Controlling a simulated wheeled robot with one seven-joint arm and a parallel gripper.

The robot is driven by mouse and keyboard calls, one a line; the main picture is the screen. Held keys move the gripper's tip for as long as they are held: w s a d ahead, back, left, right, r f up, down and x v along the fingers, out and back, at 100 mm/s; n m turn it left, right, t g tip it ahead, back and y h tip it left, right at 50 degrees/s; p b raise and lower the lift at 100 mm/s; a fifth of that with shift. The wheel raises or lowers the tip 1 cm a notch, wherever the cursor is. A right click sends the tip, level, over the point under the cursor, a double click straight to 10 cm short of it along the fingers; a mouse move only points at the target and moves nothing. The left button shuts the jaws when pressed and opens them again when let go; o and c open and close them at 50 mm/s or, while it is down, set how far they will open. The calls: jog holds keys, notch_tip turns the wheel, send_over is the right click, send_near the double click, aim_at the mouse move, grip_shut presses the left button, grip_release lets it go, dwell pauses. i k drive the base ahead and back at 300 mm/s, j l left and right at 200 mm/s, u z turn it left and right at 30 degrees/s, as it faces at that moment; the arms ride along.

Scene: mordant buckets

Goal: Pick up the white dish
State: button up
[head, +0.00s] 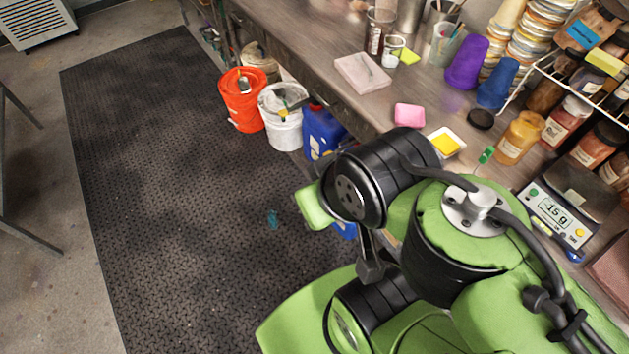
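A small white dish (459,141) sits on the workbench in the head view, just beyond my green and black arm. It is roughly square and holds something yellow in its middle. Its near left edge lies close to the outline of my black arm joint, which may cover a little of it. My arm is folded across the lower right of the view. The fingers of my gripper do not show, so I cannot see what they hold.
A pink block (409,115), a green clip-like item (487,155), a black lid (480,119) and an amber jar (519,138) stand around the dish. Purple (466,62) and blue (497,84) cups are behind. A scale (553,215) is at right. The floor mat (150,190) is mostly clear.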

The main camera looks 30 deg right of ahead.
aim_at(447, 143)
jog(key=z, duration=2)
